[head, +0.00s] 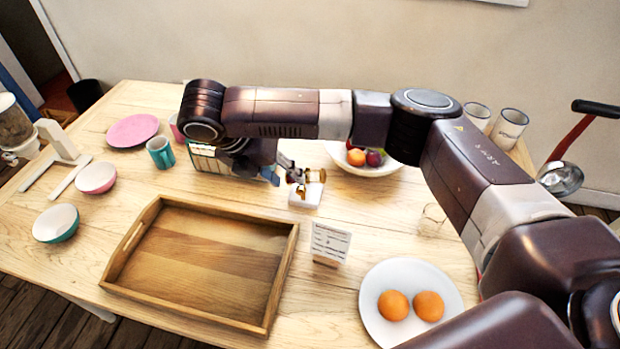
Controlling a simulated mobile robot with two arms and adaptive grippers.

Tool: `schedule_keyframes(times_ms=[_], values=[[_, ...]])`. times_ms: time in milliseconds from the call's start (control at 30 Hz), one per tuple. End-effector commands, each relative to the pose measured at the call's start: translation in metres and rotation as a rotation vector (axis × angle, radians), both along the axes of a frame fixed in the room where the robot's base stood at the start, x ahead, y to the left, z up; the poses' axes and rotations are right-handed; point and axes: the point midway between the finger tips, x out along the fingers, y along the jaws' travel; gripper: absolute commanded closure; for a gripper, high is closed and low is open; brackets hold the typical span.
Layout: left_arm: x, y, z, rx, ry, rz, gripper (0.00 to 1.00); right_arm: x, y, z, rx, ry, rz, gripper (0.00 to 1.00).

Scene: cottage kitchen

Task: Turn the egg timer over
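A small brass-coloured object (314,176), seemingly the egg timer, shows near the middle of the table over a small white block (306,197). I cannot clearly make out its glass or its tilt. My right arm reaches across from the right and bends back, bringing my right gripper (289,173) right beside the brass object at its left. The fingers are small and partly hidden, so I cannot tell whether they are open or shut, or touching it. My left gripper is not in view.
An empty wooden tray (284,283) lies in front, with a printed card (329,243) beside it. Bowls, a teal mug (160,153) and a pink plate (133,130) are left.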

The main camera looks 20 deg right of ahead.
Motion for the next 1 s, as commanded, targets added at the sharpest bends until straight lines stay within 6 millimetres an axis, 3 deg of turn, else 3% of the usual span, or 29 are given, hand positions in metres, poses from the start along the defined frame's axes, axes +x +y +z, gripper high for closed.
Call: schedule_keyframes(times_ms=[200,400,567,767,1000], values=[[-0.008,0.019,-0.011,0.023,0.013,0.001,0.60,0.004,-0.018,-0.036,0.000,0.005,-0.004,0.65],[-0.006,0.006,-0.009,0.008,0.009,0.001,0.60,0.009,-0.029,-0.053,-0.002,0.001,-0.002,0.65],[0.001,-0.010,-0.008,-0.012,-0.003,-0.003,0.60,0.010,-0.032,-0.059,-0.002,0.000,-0.002,0.65],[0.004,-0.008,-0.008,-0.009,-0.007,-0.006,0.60,0.010,-0.032,-0.059,-0.002,0.000,-0.002,0.65],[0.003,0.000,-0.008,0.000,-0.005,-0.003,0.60,0.010,-0.032,-0.059,-0.002,0.000,-0.002,0.90]])
